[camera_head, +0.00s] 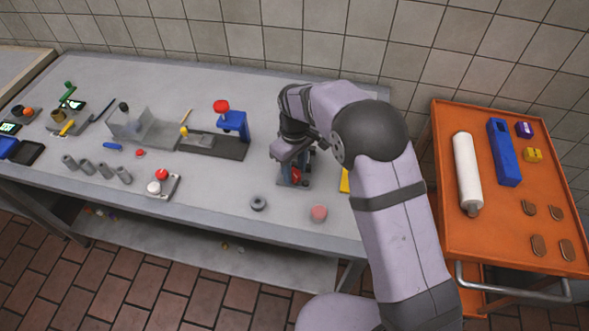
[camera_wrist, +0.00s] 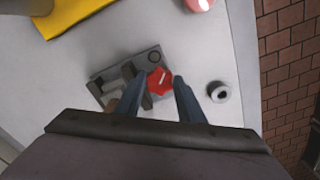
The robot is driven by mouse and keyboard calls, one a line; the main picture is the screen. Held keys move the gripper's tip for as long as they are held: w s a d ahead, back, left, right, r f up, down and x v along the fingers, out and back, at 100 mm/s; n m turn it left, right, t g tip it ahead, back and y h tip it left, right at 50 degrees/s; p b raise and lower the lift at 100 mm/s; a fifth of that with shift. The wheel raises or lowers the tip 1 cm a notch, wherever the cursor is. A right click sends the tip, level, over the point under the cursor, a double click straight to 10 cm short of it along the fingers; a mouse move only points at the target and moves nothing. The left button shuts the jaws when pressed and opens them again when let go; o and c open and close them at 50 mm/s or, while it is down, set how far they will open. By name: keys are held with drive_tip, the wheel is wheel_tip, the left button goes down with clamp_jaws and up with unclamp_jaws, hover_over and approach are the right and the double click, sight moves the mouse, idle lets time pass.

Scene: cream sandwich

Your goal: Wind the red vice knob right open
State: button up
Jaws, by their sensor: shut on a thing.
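The red vice knob (camera_wrist: 160,78) is star-shaped with a pale mark, at the right end of the small grey vice (camera_wrist: 106,76). My gripper (camera_wrist: 158,86) has its two fingers on either side of the knob, shut on it. In the head view my gripper (camera_head: 297,166) reaches down over the vice base (camera_head: 287,187); a bit of the red knob (camera_head: 296,175) shows there. The vice jaws are partly hidden by my left finger in the wrist view, so how far they stand open is unclear.
A grey ring (camera_head: 258,203) and a pink disc (camera_head: 319,212) lie near the table's front edge. A blue press with a red top (camera_head: 221,106) stands to the left. An orange cart (camera_head: 487,235) holding a white roll (camera_head: 467,171) is at the right.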

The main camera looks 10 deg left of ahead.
drive_tip(key=shift+w+r, duration=0.1)
drive_tip(key=o, duration=0.8)
drive_tip(key=shift+c, duration=0.2)
